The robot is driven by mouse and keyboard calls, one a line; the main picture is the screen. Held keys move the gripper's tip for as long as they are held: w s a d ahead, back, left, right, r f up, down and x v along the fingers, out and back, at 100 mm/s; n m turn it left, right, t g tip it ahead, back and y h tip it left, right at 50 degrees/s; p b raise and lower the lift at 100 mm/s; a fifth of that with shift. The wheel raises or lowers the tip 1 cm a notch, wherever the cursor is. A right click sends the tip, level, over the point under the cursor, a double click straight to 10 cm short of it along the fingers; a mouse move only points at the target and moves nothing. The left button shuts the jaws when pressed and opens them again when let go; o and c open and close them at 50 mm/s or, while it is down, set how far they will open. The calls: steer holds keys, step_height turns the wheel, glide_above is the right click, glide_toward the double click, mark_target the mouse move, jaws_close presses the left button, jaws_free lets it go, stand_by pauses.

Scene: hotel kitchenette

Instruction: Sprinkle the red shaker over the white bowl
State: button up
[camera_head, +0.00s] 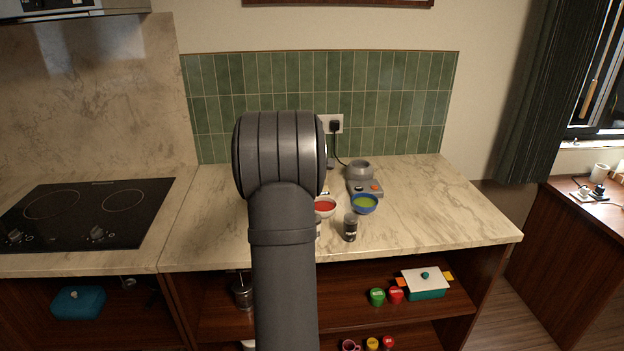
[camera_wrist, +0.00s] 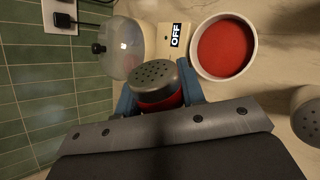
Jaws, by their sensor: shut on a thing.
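In the wrist view, my gripper (camera_wrist: 160,97) is shut on the red shaker (camera_wrist: 155,82). Its grey perforated cap faces the camera, and a strip of red body shows between the blue fingers. The white bowl (camera_wrist: 223,79), with red contents, is on the counter to the upper right of the shaker, apart from it. In the head view the white bowl (camera_head: 327,215) sits just right of my arm, partly hidden by it. My gripper and the red shaker are hidden behind my arm there.
A blue bowl (camera_head: 364,210) with green contents and a dark shaker (camera_head: 350,228) stand close right of the white bowl. A grey appliance (camera_head: 360,173) is behind. The wrist view shows a clear dome (camera_wrist: 119,48) beside an OFF label (camera_wrist: 177,35).

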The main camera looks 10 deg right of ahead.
steer(key=shift+d+f+m+y, duration=0.15)
steer(key=shift+f+m+y, duration=0.45)
steer(key=shift+y, duration=0.45)
steer(key=shift+d+f+m+y, duration=0.15)
steer(key=shift+f+m+y, duration=0.4)
steer(key=shift+y, duration=0.5)
steer(key=shift+d+f+m+y, duration=0.15)
steer(key=shift+f+m+y, duration=0.4)
steer(key=shift+y, duration=0.55)
steer(key=shift+d+f+m+y, duration=0.1)
steer(key=shift+f+m+y, duration=0.4)
steer(key=shift+y, duration=0.6)
steer(key=shift+r, duration=0.1)
steer(key=shift+r, duration=0.6)
steer(key=shift+f, duration=0.6)
